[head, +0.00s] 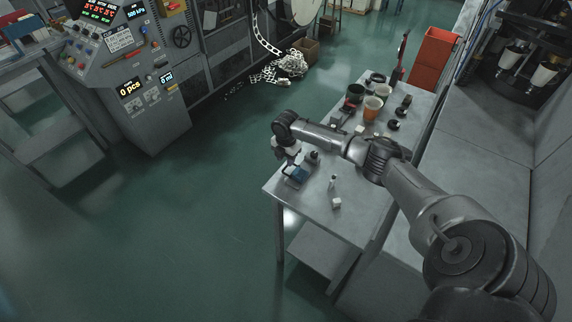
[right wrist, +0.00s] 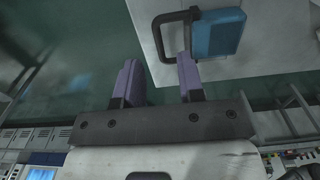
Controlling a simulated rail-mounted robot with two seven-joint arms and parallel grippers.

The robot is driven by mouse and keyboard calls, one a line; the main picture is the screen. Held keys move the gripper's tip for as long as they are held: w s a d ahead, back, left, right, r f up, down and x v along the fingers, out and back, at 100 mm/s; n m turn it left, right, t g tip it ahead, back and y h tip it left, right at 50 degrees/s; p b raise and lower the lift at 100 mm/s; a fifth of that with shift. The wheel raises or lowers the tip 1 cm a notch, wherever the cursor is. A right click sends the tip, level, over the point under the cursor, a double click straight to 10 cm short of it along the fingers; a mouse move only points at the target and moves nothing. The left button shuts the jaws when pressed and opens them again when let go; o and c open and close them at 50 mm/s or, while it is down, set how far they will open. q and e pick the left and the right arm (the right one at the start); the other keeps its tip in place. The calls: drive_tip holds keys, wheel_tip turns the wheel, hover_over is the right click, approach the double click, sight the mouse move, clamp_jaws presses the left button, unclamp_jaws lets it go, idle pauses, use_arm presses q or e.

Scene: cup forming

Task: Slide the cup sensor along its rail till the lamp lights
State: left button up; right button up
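My right gripper (right wrist: 157,62) is open, its two purple fingers apart with nothing seen between them. In the head view the right gripper (head: 288,152) is over the near left end of the grey table, mostly hidden by its own wrist. A blue padlock (head: 296,174) lies at that end of the table. In the right wrist view the padlock (right wrist: 219,33) is just beyond the right finger, which overlaps its dark shackle; I cannot tell whether they touch. I cannot make out the cup sensor, its rail or the lamp. My left gripper is not in view.
The grey table (head: 326,223) also holds a dark bottle (head: 312,157), a small white item (head: 336,203) and several cups and dark rings at its far end. A machine with white cups (head: 543,75) stands at upper right. A control console (head: 125,65) stands left. Green floor between is open.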

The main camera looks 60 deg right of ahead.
drive_tip(key=shift+f, duration=1.8)
drive_tip(key=shift+c, duration=0.3)
clamp_jaws()
